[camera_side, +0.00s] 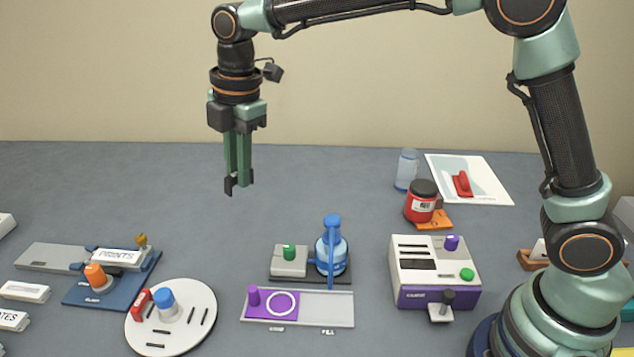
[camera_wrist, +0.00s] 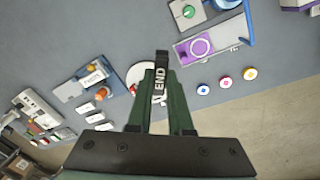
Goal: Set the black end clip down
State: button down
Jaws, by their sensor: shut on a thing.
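My gripper (camera_side: 239,180) hangs high above the table at the left of centre in the side view, fingers pointing down. It is shut on the black end clip (camera_wrist: 161,68), a small dark bar with "END" in white letters in the wrist view. In the side view the black end clip (camera_side: 229,186) shows as a dark piece at the fingertips, clear of the table. Part of the clip is hidden between the fingers.
Below stand a white round plate (camera_side: 189,340) with a blue-topped knob, a blue board (camera_side: 85,295), a grey tray (camera_side: 335,309) with a purple plate, and a blue press (camera_side: 331,250). A purple-and-white machine (camera_side: 410,292) stands right. The table behind them is mostly clear at left.

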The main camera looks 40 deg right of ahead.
jog(key=s+d+f+m, duration=0.1)
jog(key=s+d+m, duration=0.35)
jog(key=d, duration=0.55)
jog(key=s+d+f+m, duration=0.1)
jog(key=s+d+m, duration=0.35)
jog(key=d, duration=0.55)
notch_tip(320, 180, up, 8)
jog(key=w+m, duration=0.2)
jog(key=m, duration=0.6)
jog(key=s+f+m, duration=0.3)
jog(key=s+f, duration=0.2)
jog(key=f, duration=0.6)
jog(key=shift+d+f+h, duration=0.15)
jog(key=shift+d+h, duration=0.1)
jog(key=shift+h, duration=0.05)
jog(key=w+a+r+n+g, duration=0.1)
jog(key=w+a+r+n, duration=0.15)
jog(key=w+a, duration=1.4)
jog(key=f, duration=0.6)
jog(key=w+d+f, duration=0.1)
jog(key=f, duration=1.2)
jog(key=shift+w+d+f, duration=0.15)
jog(key=shift+w+d, duration=0.05)
jog(key=shift+w, duration=0.1)
